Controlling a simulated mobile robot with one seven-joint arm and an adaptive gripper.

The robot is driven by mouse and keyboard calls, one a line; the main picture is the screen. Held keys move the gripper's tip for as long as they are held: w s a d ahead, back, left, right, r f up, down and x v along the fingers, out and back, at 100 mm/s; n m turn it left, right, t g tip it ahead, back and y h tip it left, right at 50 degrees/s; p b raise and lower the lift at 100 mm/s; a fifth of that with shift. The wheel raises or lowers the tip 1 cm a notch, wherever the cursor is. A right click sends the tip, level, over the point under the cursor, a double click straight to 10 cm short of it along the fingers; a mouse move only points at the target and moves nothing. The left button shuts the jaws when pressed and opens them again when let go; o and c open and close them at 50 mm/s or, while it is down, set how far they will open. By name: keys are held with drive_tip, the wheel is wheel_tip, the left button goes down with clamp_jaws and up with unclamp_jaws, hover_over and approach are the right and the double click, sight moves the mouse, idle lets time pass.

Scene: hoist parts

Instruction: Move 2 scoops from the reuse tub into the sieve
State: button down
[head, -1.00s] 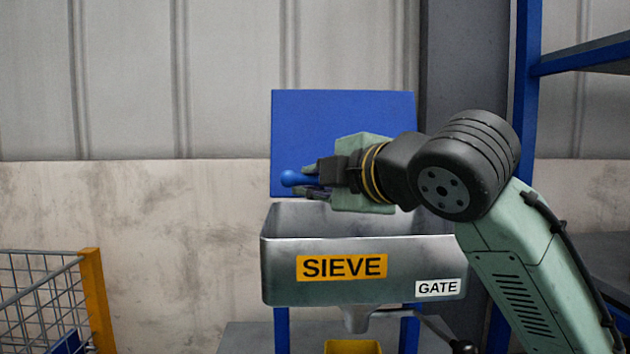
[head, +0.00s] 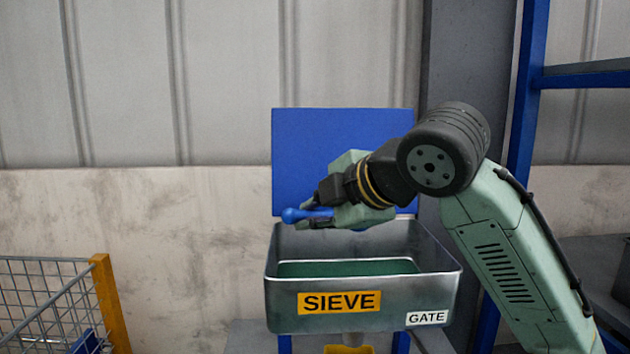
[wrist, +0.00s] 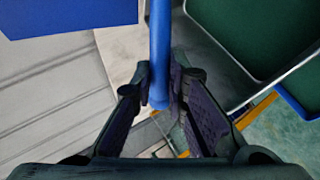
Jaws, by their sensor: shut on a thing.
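My gripper (head: 322,208) is shut on the blue handle (head: 294,215) of a scoop, above the back part of the sieve. The handle (wrist: 160,45) also shows between my fingers (wrist: 160,88) in the wrist view. A small blue patch shows below my gripper in the head view; the scoop's bowl is otherwise hidden, and I cannot tell whether it holds anything. The sieve (head: 400,298) is a grey metal box with a green surface inside (head: 345,268) and a GATE label at its front right. I cannot identify the reuse tub in either view.
A blue panel (head: 290,150) stands behind the sieve. A yellow container (head: 348,349) is partly visible beneath the sieve. A wire cage with a yellow post (head: 108,300) is at lower left. A blue-framed shelf (head: 585,75) stands at right.

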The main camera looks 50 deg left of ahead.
drive_tip(key=g+h+p, duration=0.1)
drive_tip(key=h+p, duration=0.1)
drive_tip(key=p, duration=0.1)
drive_tip(key=r+h+p, duration=0.1)
drive_tip(key=h+p, duration=0.1)
drive_tip(key=p, duration=0.1)
drive_tip(key=shift+r+n+g, duration=0.2)
drive_tip(key=shift+n+g, duration=0.2)
drive_tip(key=h, duration=0.1)
drive_tip(key=g+h, duration=0.1)
drive_tip(key=h, duration=0.1)
drive_tip(key=shift+r, duration=0.3)
drive_tip(key=shift+h, duration=0.3)
